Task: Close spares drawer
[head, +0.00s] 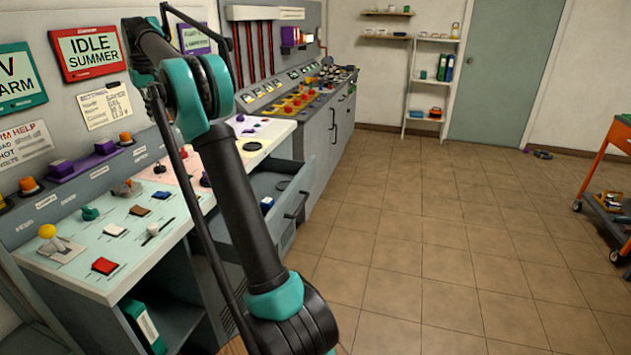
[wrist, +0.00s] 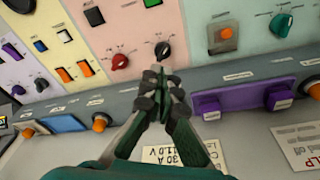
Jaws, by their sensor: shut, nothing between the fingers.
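The grey drawer (head: 277,188) stands open in the head view, pulled out from the console below the worktop. A dark bar handle (head: 297,204) is on its front. A blue and white item (head: 266,204) and a dark round item lie inside it; my arm hides its left part. My gripper (wrist: 160,80) is shut and empty in the wrist view. It is over the console's control panel, apart from the drawer. The gripper itself is hidden in the head view, and the drawer does not show in the wrist view.
The sloped worktop (head: 92,247) carries switches, knobs and buttons. A purple block (wrist: 227,102) and orange buttons line the grey ledge in the wrist view. Closed cabinets (head: 328,146) continue beyond the drawer. An orange cart (head: 615,155) stands at the right. The tiled floor (head: 430,230) between is clear.

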